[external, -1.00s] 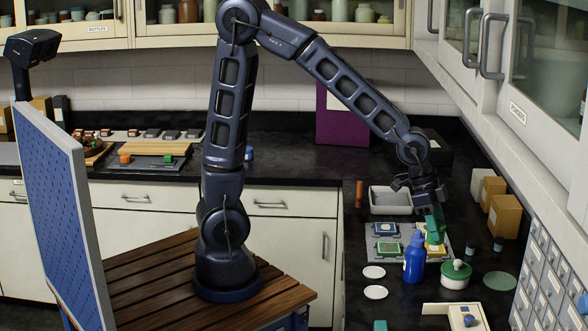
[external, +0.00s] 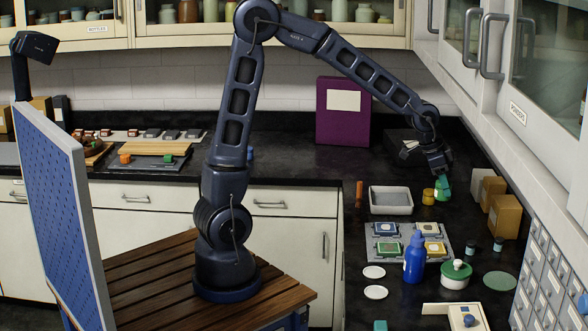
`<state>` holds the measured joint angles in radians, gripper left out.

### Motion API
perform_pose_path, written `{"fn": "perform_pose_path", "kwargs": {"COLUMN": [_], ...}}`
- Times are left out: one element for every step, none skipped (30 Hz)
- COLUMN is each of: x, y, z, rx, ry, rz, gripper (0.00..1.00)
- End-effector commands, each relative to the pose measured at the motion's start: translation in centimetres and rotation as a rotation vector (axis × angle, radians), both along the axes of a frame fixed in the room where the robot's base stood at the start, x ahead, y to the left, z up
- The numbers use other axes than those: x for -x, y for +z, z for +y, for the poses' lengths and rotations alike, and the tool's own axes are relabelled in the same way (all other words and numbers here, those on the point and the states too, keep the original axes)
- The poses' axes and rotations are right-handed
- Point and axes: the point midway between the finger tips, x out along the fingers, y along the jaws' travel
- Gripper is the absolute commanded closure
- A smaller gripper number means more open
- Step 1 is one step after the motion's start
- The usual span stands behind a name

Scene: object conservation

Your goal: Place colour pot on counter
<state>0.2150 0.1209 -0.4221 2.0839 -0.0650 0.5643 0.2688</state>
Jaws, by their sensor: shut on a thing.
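My gripper (external: 443,180) is over the black counter (external: 400,240) in the external view, pointing down beside the cardboard boxes. It is shut on a small green colour pot (external: 441,196), which is partly hidden by the green fingers. The pot is low, at or just above the counter; I cannot tell whether it touches. A yellow colour pot (external: 428,197) stands upright on the counter just left of it.
A white tray (external: 390,211) lies left of the pots. Cardboard boxes (external: 504,215) stand to the right. A purple board (external: 342,125) leans at the back.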

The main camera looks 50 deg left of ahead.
Motion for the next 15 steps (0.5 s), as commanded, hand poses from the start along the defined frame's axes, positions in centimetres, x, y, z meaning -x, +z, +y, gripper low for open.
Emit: {"fn": "perform_pose_path", "kwargs": {"x": [-1.9,-2.8,-4.0,-4.9,-5.9,-7.0,-7.8,-8.6,-9.6,-10.4,-11.1,-12.1,-12.7,-13.4,-14.2], "y": [0.0,0.1,0.1,0.2,0.2,0.2,0.2,0.2,0.3,0.3,0.3,0.3,0.3,0.3,0.3], "z": [1.7,2.6,3.9,4.9,5.9,7.2,8.2,9.3,10.7,11.8,12.9,14.4,15.5,16.7,18.2], "rx": [0.0,0.0,0.0,0.0,0.0,0.0,-0.001,-0.001,0.0,-0.001,0.0,-0.001,-0.001,0.0,0.0], "ry": [0.04,0.061,0.087,0.108,0.129,0.155,0.175,0.196,0.223,0.243,0.262,0.29,0.309,0.329,0.354], "rz": [0.0,0.0,0.0,0.0,0.0,0.0,0.001,0.001,0.0,-0.001,-0.001,-0.001,-0.001,0.0,0.0], "gripper": [0.81,0.81,0.81,0.81,0.81,0.81,0.81,0.81,0.81,0.81,0.81,0.81,0.81,0.81,0.81]}}
